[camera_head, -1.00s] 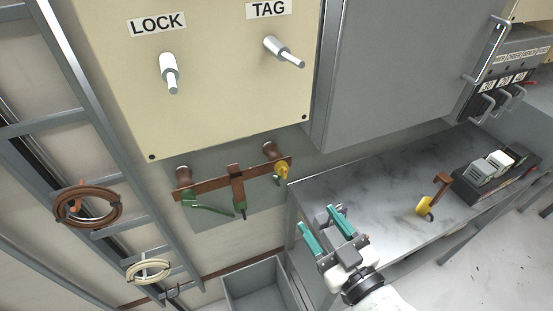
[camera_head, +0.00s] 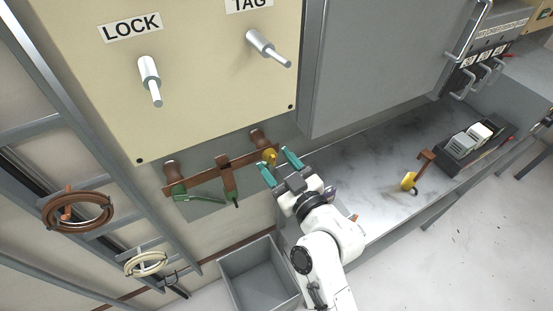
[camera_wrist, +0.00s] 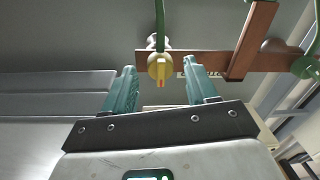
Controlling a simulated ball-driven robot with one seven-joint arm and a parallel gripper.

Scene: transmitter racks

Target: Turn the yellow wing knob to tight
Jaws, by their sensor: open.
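The yellow wing knob (camera_head: 270,156) sits at the right end of a copper bar (camera_head: 207,174) on the wall below the cream LOCK and TAG panel. In the wrist view the yellow knob (camera_wrist: 160,68) shows as a round body with a narrow wing pointing down the picture and a small red mark. My gripper (camera_head: 280,164) is open, its teal fingers close to the knob. In the wrist view my gripper (camera_wrist: 160,82) has one finger to each side of the knob, with gaps left. I cannot tell whether the fingers reach its depth.
Green clamps (camera_head: 180,193) with green cables hang on the copper bar. A grey bench (camera_head: 365,165) at the right holds a yellow-tagged padlock-like item (camera_head: 408,181). A grey bin (camera_head: 258,272) stands below. A ladder rack with coiled cable (camera_head: 78,212) is at the left.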

